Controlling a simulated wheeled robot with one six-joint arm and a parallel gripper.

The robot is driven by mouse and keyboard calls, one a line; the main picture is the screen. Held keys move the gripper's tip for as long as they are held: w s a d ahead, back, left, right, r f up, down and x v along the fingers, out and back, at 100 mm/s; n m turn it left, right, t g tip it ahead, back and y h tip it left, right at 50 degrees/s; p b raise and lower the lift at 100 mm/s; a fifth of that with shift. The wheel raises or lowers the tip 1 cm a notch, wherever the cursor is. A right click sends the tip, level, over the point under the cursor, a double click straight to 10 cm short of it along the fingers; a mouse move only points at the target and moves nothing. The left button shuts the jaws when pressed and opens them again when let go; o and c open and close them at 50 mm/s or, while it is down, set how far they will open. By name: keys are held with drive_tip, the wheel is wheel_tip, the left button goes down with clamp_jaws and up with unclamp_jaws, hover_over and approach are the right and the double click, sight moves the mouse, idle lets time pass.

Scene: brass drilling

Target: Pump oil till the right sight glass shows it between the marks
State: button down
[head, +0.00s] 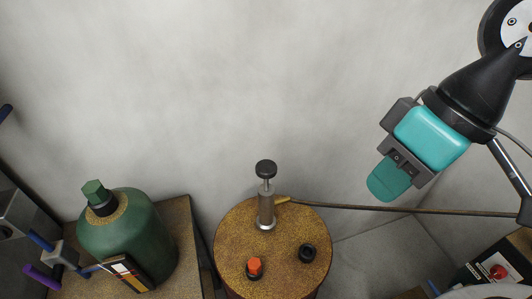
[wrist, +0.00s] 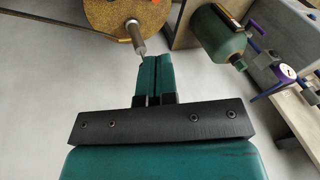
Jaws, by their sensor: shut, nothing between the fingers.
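The oil pump (head: 267,207) stands upright on the round brown drum (head: 287,240), its black knob (head: 266,168) raised on a thin rod.
An orange-red cap (head: 254,266) and a black cap (head: 307,253) are on the drum. A green bottle (head: 130,235) stands on a brown block to the left, beside purple- and blue-handled items. A red button (head: 498,272) shows at lower right.

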drive_tip(key=w+a+m+t+h, duration=0.15)
drive_tip(key=w+a, duration=0.25)
drive_tip(key=w, duration=0.6)
drive_tip(key=m+t+h+p, duration=0.1)
drive_tip(key=m+t+h, duration=0.1)
hover_over(265, 164)
drive_tip(key=s, duration=0.3)
wheel_tip(265, 164, down, 3)
drive_tip(key=shift+s+d+f+g, duration=0.15)
drive_tip(key=shift+d+g, duration=0.1)
drive_tip(key=shift+d, duration=0.2)
drive_tip(key=shift+f, duration=0.1)
drive_tip(key=p+x, duration=0.1)
drive_tip(key=x, duration=0.3)
drive_tip(key=p+x, duration=0.2)
drive_tip(key=x, duration=0.2)
drive_tip(key=p+x, duration=0.1)
drive_tip(key=x, duration=0.3)
drive_tip(key=shift+s+f+p, duration=0.15)
drive_tip(key=shift+s+p, duration=0.15)
drive_tip(key=shift+s, duration=0.05)
drive_tip(key=shift+f, duration=0.8)
drive_tip(key=shift+f, duration=0.1)
